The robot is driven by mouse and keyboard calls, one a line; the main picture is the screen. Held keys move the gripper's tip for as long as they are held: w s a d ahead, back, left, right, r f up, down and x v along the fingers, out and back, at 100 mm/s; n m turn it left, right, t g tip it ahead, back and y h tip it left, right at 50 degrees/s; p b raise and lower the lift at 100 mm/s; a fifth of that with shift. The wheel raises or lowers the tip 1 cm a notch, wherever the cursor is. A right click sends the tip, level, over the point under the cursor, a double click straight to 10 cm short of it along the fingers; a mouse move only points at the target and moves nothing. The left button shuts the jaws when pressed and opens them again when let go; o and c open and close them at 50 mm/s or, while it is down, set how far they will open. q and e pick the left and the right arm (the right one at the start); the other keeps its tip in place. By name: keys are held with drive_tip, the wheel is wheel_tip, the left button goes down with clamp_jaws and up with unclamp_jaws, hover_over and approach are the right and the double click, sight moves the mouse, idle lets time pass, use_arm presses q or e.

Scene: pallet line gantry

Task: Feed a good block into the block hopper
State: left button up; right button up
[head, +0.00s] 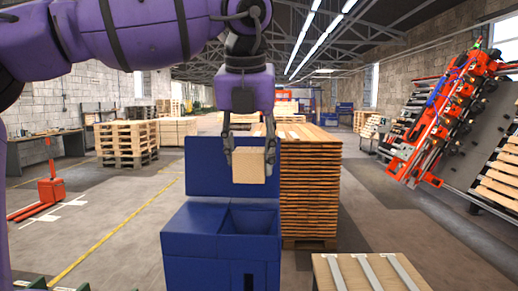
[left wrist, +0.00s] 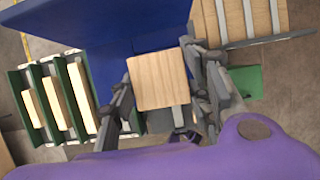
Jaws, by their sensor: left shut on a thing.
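A light wooden block (head: 249,166) is between the fingers of my left gripper (head: 249,160), which is shut on it. The block hangs in the air, over the blue block hopper (head: 182,240) in the head view, in front of its tall back panel. The hopper's open mouth (head: 253,219) shows below the block, with a visible gap between them. In the left wrist view the block (left wrist: 158,80) shows its square grained face, a finger on each side, and blue hopper walls (left wrist: 110,45) behind it. My right gripper is not in view.
A tall stack of wooden boards (head: 310,185) stands right of the hopper. A wooden table with metal strips (head: 345,272) is at front right. A green-sided rack (left wrist: 75,95) holds wooden pieces. A red machine (head: 440,115) stands at far right.

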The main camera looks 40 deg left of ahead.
sight(250, 179)
use_arm(q)
drive_tip(key=shift+f, duration=2.1)
drive_tip(key=shift+f+b, duration=0.3)
drive_tip(key=shift+f, duration=0.35)
wheel_tip(250, 179, down, 6)
drive_tip(key=shift+w+r, duration=0.1)
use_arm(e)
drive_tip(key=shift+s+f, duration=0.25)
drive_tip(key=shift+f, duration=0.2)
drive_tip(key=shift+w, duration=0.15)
